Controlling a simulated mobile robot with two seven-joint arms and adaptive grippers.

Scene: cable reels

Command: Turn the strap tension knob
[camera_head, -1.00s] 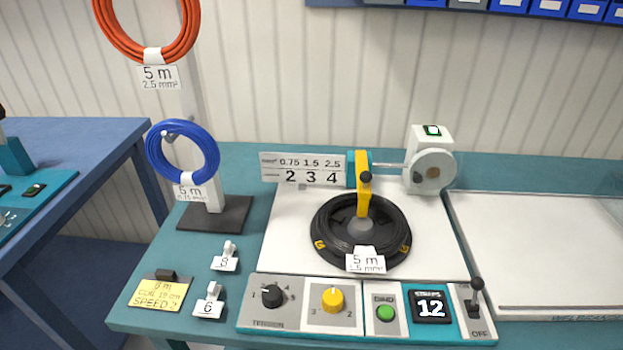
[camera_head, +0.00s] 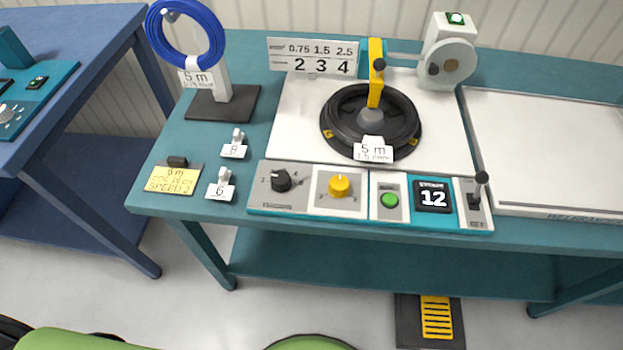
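The black tension knob (camera_head: 281,180) sits at the left end of the control panel (camera_head: 300,204), with numbers around it and a label below that is too blurred to read now. A yellow knob (camera_head: 340,185) sits to its right on a white plate. A green button (camera_head: 390,200), a display reading 12 (camera_head: 433,197) and a black lever switch (camera_head: 478,190) follow along the panel. Behind the panel a black cable coil (camera_head: 335,140) lies on the white plate under a yellow arm (camera_head: 376,75). Neither of my grippers is in view.
A sign (camera_head: 312,58) lists 0.75, 1.5, 2.5 over 2, 3, 4. A blue coil (camera_head: 215,40) hangs on a stand at left. A yellow note (camera_head: 172,180) and two numbered tags lie left of the panel. A floor pedal (camera_head: 436,318) lies below the bench.

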